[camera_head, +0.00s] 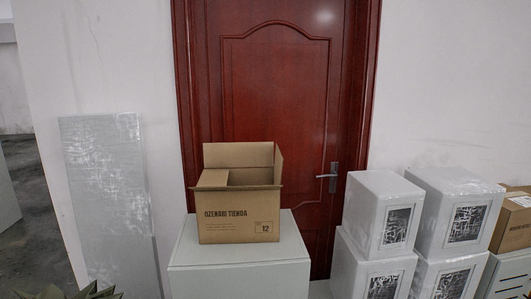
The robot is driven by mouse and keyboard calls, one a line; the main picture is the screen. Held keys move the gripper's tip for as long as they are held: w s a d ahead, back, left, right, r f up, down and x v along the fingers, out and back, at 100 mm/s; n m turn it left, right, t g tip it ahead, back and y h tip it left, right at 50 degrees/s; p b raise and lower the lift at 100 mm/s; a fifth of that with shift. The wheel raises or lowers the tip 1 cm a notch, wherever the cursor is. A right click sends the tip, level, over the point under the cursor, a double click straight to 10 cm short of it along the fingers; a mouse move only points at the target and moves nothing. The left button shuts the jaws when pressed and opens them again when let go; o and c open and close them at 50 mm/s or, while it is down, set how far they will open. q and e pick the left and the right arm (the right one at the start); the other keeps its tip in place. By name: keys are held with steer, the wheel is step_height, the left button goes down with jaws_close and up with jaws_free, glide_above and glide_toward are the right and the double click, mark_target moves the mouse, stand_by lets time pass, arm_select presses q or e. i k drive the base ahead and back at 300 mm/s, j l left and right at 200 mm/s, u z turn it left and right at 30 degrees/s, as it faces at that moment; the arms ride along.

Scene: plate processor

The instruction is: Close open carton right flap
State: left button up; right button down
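An open brown cardboard carton (239,222) with dark printing on its front stands upright on a pale grey box-shaped stand (240,281). Its right flap (278,165) stands up, seen nearly edge-on. Its back flap (238,155) also stands up. The left flap (213,178) appears folded inward over the opening. I cannot tell clearly how the front flap lies, and the inside is mostly hidden. Neither of my grippers is in view.
A red wooden door (275,90) with a metal handle (329,177) is behind the carton. White cartons (363,215) are stacked at the right, with a brown box (512,222) beyond. A pale panel (105,190) leans at the left. A plant (75,292) shows at the bottom left.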

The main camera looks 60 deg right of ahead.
mark_target(278, 164)
steer(key=z, duration=1.85)
